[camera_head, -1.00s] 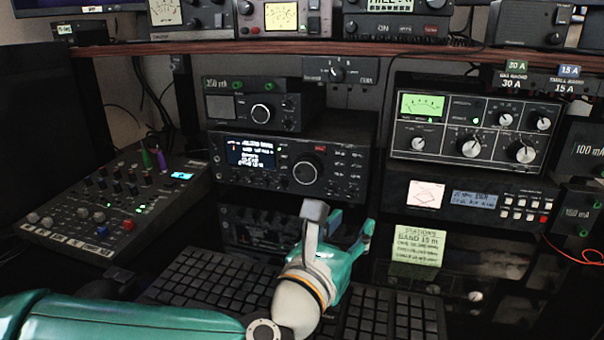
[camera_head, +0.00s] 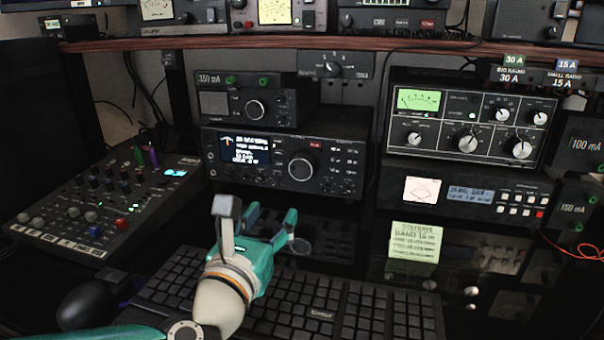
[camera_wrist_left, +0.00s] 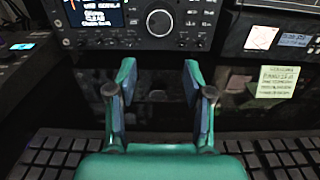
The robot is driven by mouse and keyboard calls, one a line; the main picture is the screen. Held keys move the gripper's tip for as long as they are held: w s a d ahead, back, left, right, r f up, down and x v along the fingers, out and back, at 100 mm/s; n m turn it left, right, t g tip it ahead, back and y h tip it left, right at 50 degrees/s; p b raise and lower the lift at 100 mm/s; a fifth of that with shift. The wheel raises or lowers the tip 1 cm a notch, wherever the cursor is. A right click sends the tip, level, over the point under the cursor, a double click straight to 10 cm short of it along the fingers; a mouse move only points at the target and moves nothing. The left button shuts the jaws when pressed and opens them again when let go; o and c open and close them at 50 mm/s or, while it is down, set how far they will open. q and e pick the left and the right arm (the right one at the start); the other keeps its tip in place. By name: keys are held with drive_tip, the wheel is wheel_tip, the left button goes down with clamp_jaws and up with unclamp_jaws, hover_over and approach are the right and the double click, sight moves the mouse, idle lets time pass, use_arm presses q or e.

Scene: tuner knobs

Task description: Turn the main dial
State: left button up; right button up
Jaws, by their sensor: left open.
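The main dial (camera_head: 303,168) is a large round black knob with a lighter ring on the front of the middle radio (camera_head: 325,192), right of its lit display. It also shows at the top of the left wrist view (camera_wrist_left: 160,22), beyond and roughly between my fingertips. My left gripper (camera_head: 262,214), teal with grey-blue pads, is over the keyboard, in front of and below the radio. In the left wrist view its two fingers (camera_wrist_left: 158,75) stand apart with nothing between them. It does not touch the dial. My right gripper is not in view.
A smaller radio (camera_head: 255,103) sits on top of the middle radio. A mixer (camera_head: 110,200) stands at the left, a tuner with several knobs (camera_head: 470,118) at the right. The keyboard (camera_head: 330,310) and mouse (camera_head: 88,305) lie in front. A yellow note (camera_head: 415,243) is right of my gripper.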

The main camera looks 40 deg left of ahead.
sight(302, 170)
use_arm(q)
drive_tip(key=o, duration=0.4)
drive_tip(key=shift+w+a+f+b, duration=0.1)
drive_tip(key=shift+w+a+b, duration=0.3)
drive_tip(key=shift+w, duration=0.15)
drive_tip(key=b+x, duration=0.4)
drive_tip(key=x, duration=1)
drive_tip(key=shift+d, duration=0.15)
drive_tip(key=shift+x, duration=0.85)
drive_tip(key=c, duration=1.1)
drive_tip(key=shift+d, duration=0.35)
drive_tip(key=shift+c, duration=0.4)
drive_tip(key=shift+s+a, duration=0.1)
drive_tip(key=shift+a, duration=0.1)
